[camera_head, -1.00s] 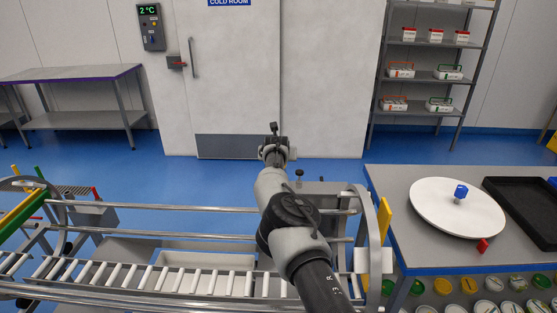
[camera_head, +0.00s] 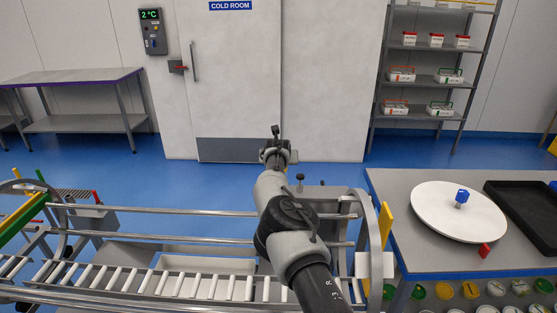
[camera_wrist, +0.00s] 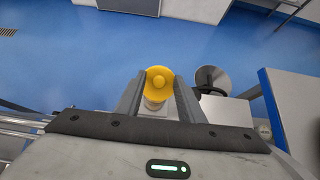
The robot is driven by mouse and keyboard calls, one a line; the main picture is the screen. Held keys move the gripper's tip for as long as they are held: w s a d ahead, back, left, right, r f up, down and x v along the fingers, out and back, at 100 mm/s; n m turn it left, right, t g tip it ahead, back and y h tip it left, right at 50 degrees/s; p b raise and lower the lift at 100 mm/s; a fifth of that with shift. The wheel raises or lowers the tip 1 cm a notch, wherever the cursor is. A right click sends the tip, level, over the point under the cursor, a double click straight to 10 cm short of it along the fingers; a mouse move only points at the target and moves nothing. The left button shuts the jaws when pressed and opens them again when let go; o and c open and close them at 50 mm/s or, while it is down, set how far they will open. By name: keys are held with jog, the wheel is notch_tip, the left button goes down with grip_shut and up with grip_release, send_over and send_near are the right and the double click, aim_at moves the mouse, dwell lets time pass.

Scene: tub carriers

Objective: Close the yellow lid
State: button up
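In the wrist view, a round yellow lid (camera_wrist: 158,80) with a raised centre sits between the two fingers of my gripper (camera_wrist: 157,92). Its edges meet the inner sides of the fingers, so it appears held; a pale piece shows behind it, partly hidden. In the head view, my gripper (camera_head: 277,153) is above the floor beyond the far rail of the roller conveyor, pointing away. No yellow lid shows at the gripper there, as the hand hides it. What the lid closes cannot be made out.
The roller conveyor (camera_head: 150,284) lies in front of me. On the right stands a grey table (camera_head: 400,181) with a white disc (camera_head: 430,205) and a black tray (camera_head: 520,212); tubs with coloured lids sit below it. The blue floor (camera_head: 120,180) toward the cold room door (camera_head: 235,90) is clear.

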jog(key=v, duration=1.7)
jog(key=shift+b, duration=0.35)
jog(key=shift+f, duration=0.15)
